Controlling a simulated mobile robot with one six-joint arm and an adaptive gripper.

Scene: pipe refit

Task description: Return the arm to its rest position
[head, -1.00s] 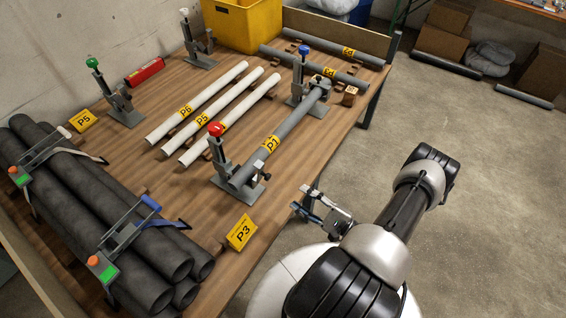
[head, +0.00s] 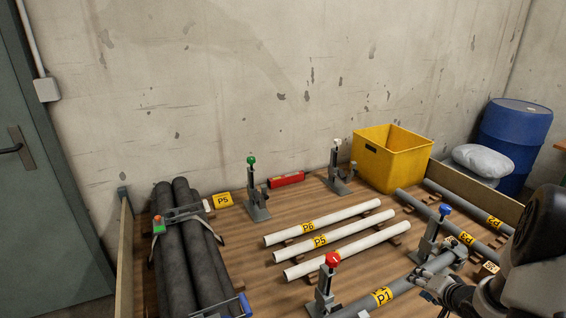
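My arm (head: 530,255) enters at the lower right edge of the head view, and its upper links are cut off by the frame. My gripper (head: 432,298) is small and low in the picture, near the grey pipe P1 (head: 405,283). I cannot tell whether it touches the pipe or whether its fingers are open.
Three white pipes (head: 340,235) lie mid-table. Dark pipes (head: 175,260) are strapped at left. A green-knobbed clamp (head: 255,195), white-knobbed clamp (head: 337,175), red box (head: 287,180) and yellow bin (head: 395,165) stand by the wall. Grey pipes (head: 430,210) lie at right.

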